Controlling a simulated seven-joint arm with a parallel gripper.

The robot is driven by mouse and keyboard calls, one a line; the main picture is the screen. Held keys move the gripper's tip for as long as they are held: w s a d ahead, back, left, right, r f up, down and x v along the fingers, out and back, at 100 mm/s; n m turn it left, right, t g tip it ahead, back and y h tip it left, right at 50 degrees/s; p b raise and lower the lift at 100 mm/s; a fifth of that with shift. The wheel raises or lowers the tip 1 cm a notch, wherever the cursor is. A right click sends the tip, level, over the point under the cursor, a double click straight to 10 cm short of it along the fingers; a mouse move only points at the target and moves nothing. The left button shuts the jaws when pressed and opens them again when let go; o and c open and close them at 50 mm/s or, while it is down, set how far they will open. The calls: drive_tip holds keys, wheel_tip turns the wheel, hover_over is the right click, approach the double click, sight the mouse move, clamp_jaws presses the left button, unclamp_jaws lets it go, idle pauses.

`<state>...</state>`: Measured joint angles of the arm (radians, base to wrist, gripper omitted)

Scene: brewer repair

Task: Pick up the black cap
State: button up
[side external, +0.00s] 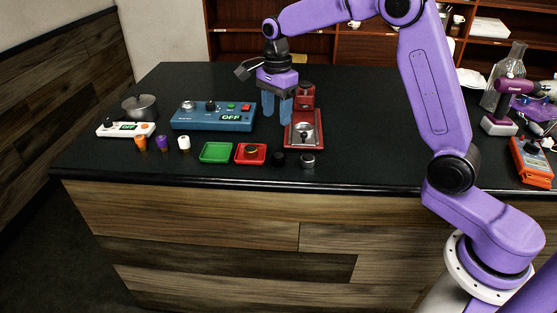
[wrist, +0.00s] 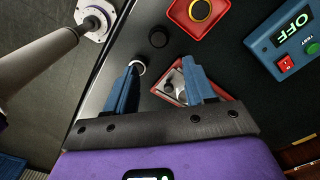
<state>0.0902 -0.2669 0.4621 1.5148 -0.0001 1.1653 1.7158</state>
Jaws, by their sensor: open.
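The black cap (side external: 278,159) stands near the counter's front edge, right of the red tray. It also shows in the wrist view (wrist: 158,37), beyond and between my fingertips. A dark round piece with a silvery top (side external: 308,161) stands just right of it; in the wrist view its pale rim (wrist: 139,67) is partly hidden by my left finger. My gripper (side external: 276,112) is open and empty, with its blue fingers pointing down above the counter, behind the cap and apart from it. In the wrist view, my gripper's fingers (wrist: 162,72) are spread wide.
The red tray (side external: 238,160) holds a dark ringed part; a green tray (side external: 216,152) is left of it. A red brewer (side external: 318,133) stands beside my gripper. A blue control box (side external: 210,121) is left. Small orange, purple and white pieces stand farther left. The right counter middle is clear.

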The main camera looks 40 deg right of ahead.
sight(278, 157)
wheel_tip(278, 157, down, 13)
drive_tip(key=shift+s+f, duration=0.1)
drive_tip(key=shift+s, duration=0.05)
drive_tip(key=c, duration=0.9)
drive_tip(key=shift+o, duration=0.2)
